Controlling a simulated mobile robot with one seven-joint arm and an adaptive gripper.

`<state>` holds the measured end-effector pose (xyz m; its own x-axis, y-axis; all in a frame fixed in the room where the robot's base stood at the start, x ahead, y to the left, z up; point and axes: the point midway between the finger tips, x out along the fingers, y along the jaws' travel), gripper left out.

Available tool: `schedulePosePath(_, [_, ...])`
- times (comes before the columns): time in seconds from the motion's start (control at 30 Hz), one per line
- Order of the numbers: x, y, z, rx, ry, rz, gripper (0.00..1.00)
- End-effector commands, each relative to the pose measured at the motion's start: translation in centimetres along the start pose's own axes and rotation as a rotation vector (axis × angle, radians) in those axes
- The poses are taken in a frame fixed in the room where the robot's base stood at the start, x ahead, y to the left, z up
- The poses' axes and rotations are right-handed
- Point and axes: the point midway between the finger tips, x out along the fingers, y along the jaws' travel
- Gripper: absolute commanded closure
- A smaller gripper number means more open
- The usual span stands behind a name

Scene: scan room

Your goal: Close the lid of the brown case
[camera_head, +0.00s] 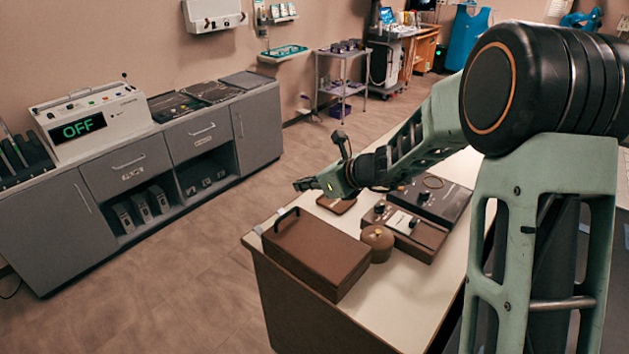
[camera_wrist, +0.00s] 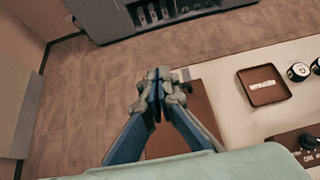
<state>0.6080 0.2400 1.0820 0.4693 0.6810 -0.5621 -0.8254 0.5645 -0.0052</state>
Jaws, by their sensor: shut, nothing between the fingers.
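The brown case (camera_head: 315,255) sits on the near left part of the white-topped table, with a black handle at its left end. Its top looks flat and down on the body, with no gap visible. My gripper (camera_head: 305,184) is shut and empty, raised above the far side of the case and apart from it. In the wrist view my gripper (camera_wrist: 159,76) points toward the table's edge, and part of the brown case (camera_wrist: 205,108) shows below and behind the fingers. The rest of the case is hidden there by the fingers and wrist.
A round brown pot (camera_head: 378,241) stands close to the case's right side. A brown control box (camera_head: 425,240) with knobs lies farther right. A small brown tray (camera_wrist: 263,86) lies beyond the case. Open floor (camera_head: 190,260) separates the table from grey cabinets (camera_head: 125,165).

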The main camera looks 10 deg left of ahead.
Motion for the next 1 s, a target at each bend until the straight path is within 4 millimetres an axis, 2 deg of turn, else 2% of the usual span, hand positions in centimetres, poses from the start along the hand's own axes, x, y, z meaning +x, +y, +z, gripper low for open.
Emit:
schedulePosePath(0.17, [3.2,0.2,-0.3,-0.012,0.115,0.002,1.0])
schedulePosePath(0.6, [9.9,0.2,-3.5,-0.004,0.108,0.0,1.0])
schedulePosePath(0.8, [11.6,0.2,-4.5,-0.005,0.107,0.0,1.0])
schedulePosePath(1.0, [12.3,0.2,-4.9,-0.005,0.107,0.0,1.0])
